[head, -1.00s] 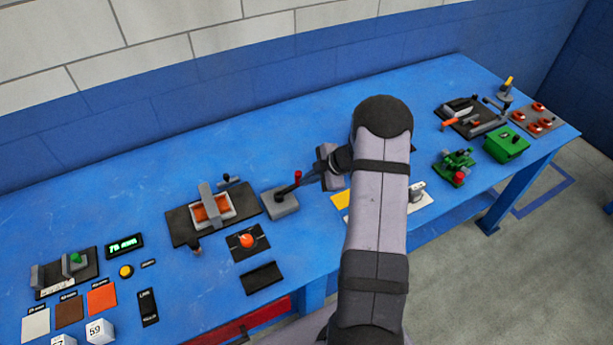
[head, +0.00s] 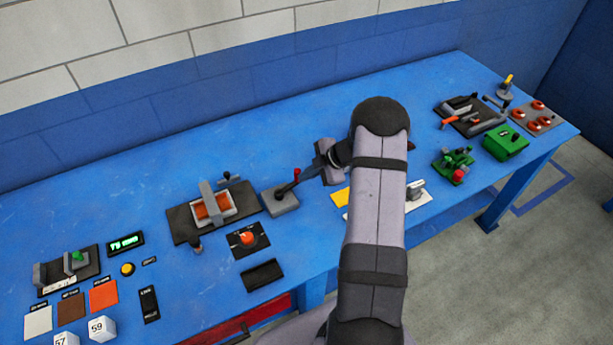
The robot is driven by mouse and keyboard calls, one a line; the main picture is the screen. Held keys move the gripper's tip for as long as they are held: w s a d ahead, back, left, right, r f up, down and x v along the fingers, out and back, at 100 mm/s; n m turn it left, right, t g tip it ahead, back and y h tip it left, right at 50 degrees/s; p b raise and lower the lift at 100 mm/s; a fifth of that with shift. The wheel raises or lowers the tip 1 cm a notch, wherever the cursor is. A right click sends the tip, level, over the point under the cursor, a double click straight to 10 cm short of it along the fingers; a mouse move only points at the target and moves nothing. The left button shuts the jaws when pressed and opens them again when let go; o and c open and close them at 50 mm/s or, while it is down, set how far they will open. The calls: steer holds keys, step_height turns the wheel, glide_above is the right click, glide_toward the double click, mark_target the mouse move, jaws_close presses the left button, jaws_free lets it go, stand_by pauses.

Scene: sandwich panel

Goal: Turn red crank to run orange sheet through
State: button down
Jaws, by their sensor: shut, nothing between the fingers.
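My gripper (head: 310,175) is shut and reaches left from the arm, its tips close to a dark lever with a red knob (head: 297,172) on a grey block (head: 283,202). I cannot tell whether the tips touch the lever. A green machine (head: 453,160) with a red knob (head: 458,176) stands to the right of my arm; this may be the red crank. An orange square sheet (head: 103,296) lies at the front left. A yellow-orange piece (head: 341,198) shows beside my arm, partly hidden by it.
A dark plate with a grey-framed orange roller part (head: 213,208) stands left of the grey block. An orange knob (head: 247,238) sits in front of it. A green box (head: 506,143) and a panel with red knobs (head: 538,117) are at the far right. The back middle of the blue table is clear.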

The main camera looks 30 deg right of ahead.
steer(key=w+n, duration=0.1)
steer(key=w, duration=0.1)
steer(key=w+n, duration=0.1)
steer(key=w, duration=0.1)
steer(key=shift+f+g+y, duration=0.1)
steer(key=shift+g+y, duration=0.3)
steer(key=w+a+b, duration=0.3)
steer(key=w+a, duration=0.1)
steer(key=w, duration=0.2)
steer(key=shift+a, duration=0.4)
steer(key=shift+w, duration=0.1)
stand_by(0.6)
steer(key=b+v, duration=0.2)
steer(key=v, duration=0.5)
steer(key=shift+r, duration=0.25)
steer(key=shift+d, duration=0.1)
